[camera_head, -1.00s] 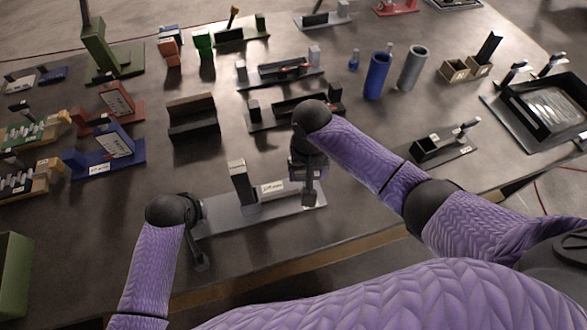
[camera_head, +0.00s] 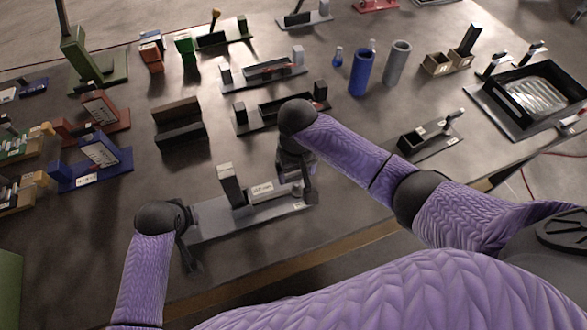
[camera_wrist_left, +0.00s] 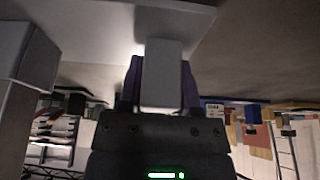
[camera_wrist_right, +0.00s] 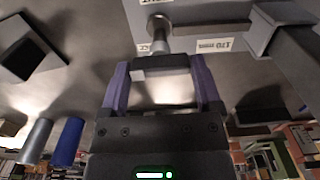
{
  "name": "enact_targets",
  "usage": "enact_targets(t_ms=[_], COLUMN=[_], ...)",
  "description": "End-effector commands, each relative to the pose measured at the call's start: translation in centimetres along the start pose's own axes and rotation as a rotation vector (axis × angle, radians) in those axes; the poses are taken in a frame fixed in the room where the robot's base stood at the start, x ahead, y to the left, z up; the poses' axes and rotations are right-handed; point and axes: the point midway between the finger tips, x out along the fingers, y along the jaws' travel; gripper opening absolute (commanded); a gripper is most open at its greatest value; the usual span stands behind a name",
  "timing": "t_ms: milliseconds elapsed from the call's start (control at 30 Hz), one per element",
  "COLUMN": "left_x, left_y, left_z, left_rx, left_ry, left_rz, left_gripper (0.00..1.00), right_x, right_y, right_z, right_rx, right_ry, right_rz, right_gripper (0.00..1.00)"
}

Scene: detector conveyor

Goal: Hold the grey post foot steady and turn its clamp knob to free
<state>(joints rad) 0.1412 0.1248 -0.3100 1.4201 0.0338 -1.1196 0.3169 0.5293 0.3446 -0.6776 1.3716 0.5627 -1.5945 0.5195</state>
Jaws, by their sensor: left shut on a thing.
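The grey post foot is a flat grey plate (camera_head: 240,214) with an upright post (camera_head: 230,185) and a white label, lying near the table's front edge. My left gripper (camera_head: 186,225) is at its left end. In the left wrist view its fingers are shut on a light grey tab (camera_wrist_left: 162,75) of the foot. My right gripper (camera_head: 302,180) is over the right end.
A brown-black angle block (camera_head: 180,130) and a grey fixture (camera_head: 285,108) stand behind the foot. Blue (camera_head: 361,72) and grey (camera_head: 396,65) cylinders stand farther back. A black tray (camera_head: 535,90) is at the right. Bare table lies left of the foot.

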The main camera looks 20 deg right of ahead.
Motion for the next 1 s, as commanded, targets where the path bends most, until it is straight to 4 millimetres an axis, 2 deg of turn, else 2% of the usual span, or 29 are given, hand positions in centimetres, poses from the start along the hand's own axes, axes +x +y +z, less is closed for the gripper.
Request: enact_targets(t_ms=[33, 67, 333, 467, 700, 833, 1000], left_x=[0.0, 0.0, 0.0, 0.0, 0.0, 0.0, 0.0], left_y=[0.0, 0.0, 0.0, 0.0, 0.0, 0.0, 0.0], left_z=[0.0, 0.0, 0.0, 0.0, 0.0, 0.0, 0.0], left_rx=[0.001, 0.001, 0.000, 0.000, 0.000, 0.000, -0.001], left_ry=[0.000, 0.000, 0.000, 0.000, 0.000, 0.000, 0.000], left_rz=[0.001, 0.001, 0.001, 0.001, 0.001, 0.001, 0.001], left_gripper=[0.00, 0.00, 0.00, 0.00, 0.00, 0.00, 0.00], right_x=[0.0, 0.0, -0.5, -3.3, -9.7, -11.6, -12.1], right_y=[0.0, 0.0, 0.0, 0.0, 0.0, 0.0, 0.0], right_z=[0.0, 0.0, 0.0, -0.1, -0.1, -0.1, 0.0], right_rx=[0.000, 0.000, 0.002, 0.000, 0.000, 0.001, 0.001], right_ry=[0.001, 0.001, 0.000, 0.005, 0.005, 0.003, -0.001], right_rz=[-0.001, 0.000, 0.000, -0.002, 0.000, 0.000, 0.000], right_gripper=[0.94, 1.00, 1.00, 1.00, 1.00, 1.00, 1.00])
